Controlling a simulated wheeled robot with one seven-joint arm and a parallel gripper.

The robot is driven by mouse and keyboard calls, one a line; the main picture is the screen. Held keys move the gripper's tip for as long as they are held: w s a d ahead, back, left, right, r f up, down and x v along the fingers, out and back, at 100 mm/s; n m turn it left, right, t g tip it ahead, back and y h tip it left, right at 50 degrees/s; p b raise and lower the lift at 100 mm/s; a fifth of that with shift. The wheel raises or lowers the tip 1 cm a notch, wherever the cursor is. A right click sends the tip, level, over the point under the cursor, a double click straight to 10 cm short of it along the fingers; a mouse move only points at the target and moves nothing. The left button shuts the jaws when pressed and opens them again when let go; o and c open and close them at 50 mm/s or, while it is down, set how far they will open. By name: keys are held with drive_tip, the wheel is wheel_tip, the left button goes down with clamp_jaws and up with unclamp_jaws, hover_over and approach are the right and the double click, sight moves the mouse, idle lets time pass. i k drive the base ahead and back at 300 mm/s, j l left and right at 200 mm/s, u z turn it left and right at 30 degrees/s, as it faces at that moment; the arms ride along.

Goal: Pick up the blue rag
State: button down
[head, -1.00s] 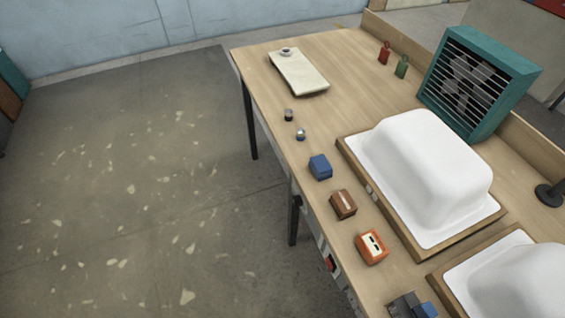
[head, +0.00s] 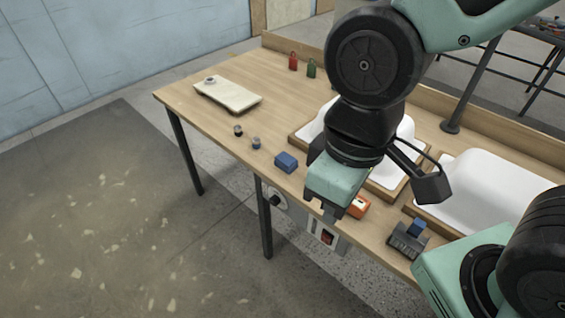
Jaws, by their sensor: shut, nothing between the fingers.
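A small blue block-shaped bundle (head: 286,162), which looks like the folded blue rag, lies near the front edge of the wooden workbench (head: 215,125). A smaller blue piece (head: 417,225) sits on a dark grey holder (head: 408,240) farther right, so which one is the rag is not certain. My gripper (head: 322,208) hangs at the bench's front edge, right of the blue bundle and apart from it. It points down and is shut and empty. My arm hides part of the bench behind it.
An orange box (head: 357,206) is just right of my gripper. White tub shells (head: 490,185) in wooden frames fill the bench behind. Two small round items (head: 255,142) and a cream board (head: 228,95) lie left. Red (head: 292,61) and green (head: 311,67) tags stand behind. Floor left is clear.

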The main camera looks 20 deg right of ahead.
sight(286, 162)
drive_tip(key=z, duration=1.7)
drive_tip(key=u, duration=1.75)
drive_tip(key=i+j+z, duration=0.25)
drive_tip(key=j, duration=0.2)
drive_tip(key=j+z, duration=0.3)
drive_tip(key=j, duration=0.15)
drive_tip(key=i+j+z, duration=0.25)
drive_tip(key=j, duration=0.3)
drive_tip(key=k+l, duration=0.05)
drive_tip(key=k, duration=0.05)
